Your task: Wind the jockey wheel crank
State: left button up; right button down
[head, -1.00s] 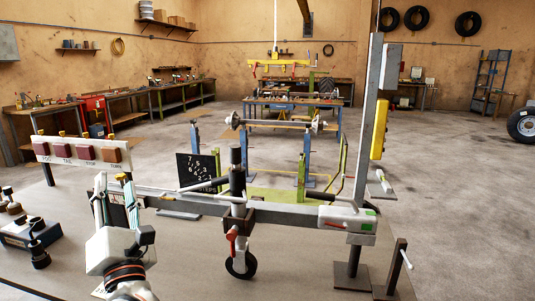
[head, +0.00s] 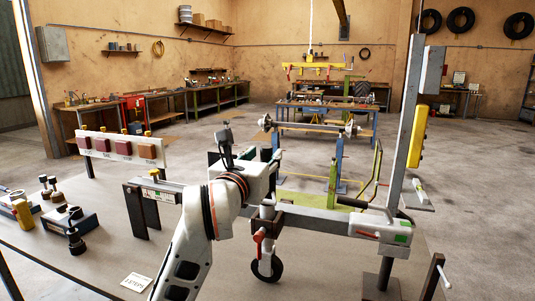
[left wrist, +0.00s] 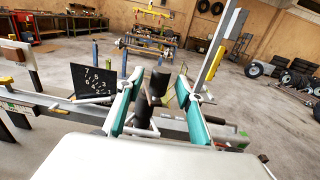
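The jockey wheel (head: 266,270) hangs under the grey trailer drawbar (head: 325,218), with a red clamp handle (head: 258,241) above it. My left gripper (head: 250,150) is at the top of the jockey wheel post, and its white body hides the post top and crank in the head view. In the left wrist view its two teal-padded fingers (left wrist: 160,76) are spread apart. A dark upright cylinder (left wrist: 157,85) shows between them; I cannot tell whether it is the crank grip or the post top. Neither finger visibly grips it. My right gripper is not in view.
A black board with numbers (left wrist: 92,82) stands left of the post. A white panel with reddish blocks (head: 118,147) is at the left. A tall grey post with a yellow box (head: 417,136) rises at the right. Small dark items stand on the left bench.

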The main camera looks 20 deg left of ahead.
pick_arm(q)
jog(key=shift+w, duration=1.25)
grip_shut()
